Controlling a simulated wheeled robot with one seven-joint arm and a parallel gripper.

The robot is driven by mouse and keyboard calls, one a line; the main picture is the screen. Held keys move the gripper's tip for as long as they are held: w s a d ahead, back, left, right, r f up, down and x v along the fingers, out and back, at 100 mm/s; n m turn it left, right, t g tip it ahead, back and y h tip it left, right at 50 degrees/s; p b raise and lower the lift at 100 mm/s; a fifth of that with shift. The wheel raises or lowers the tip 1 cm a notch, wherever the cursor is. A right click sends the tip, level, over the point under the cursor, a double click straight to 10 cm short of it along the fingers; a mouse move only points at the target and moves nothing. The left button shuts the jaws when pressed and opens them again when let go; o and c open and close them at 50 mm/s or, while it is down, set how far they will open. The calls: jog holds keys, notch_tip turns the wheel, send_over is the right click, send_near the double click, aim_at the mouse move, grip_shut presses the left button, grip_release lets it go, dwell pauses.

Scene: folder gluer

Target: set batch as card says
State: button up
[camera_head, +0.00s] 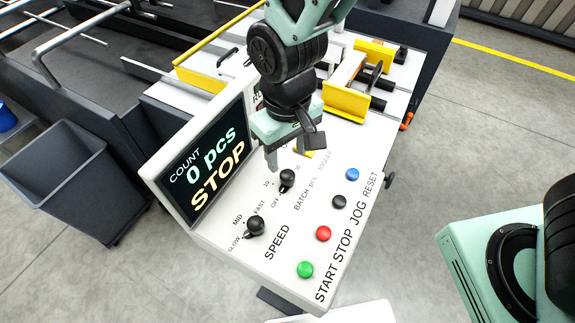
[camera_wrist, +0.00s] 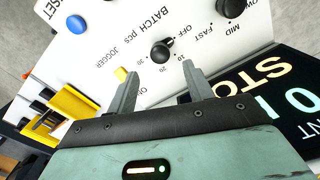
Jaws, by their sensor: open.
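The black batch knob (camera_head: 287,178) stands on the white panel beside the words BATCH pcs, with OFF, 10 and further marks around it. Its pointer appears turned towards OFF. In the wrist view the knob (camera_wrist: 160,52) lies just beyond the fingertips, between their lines. My gripper (camera_head: 287,161) is open above the panel and apart from the knob; its fingers also show in the wrist view (camera_wrist: 158,77). The display (camera_head: 208,162) reads COUNT 0 pcs STOP. No readable card shows; lettering beside the display is mostly hidden behind my arm.
The speed knob (camera_head: 255,225) is near the batch knob. Green (camera_head: 305,270), red (camera_head: 323,233), black (camera_head: 339,201) and blue (camera_head: 352,174) buttons line the right edge. A yellow jogger mechanism (camera_head: 346,103) stands behind. A grey bin (camera_head: 62,178) stands left.

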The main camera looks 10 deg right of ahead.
aim_at(287, 174)
jog(key=shift+f+p, duration=0.3)
jog(key=shift+f, duration=2.85)
jog(key=c, duration=1)
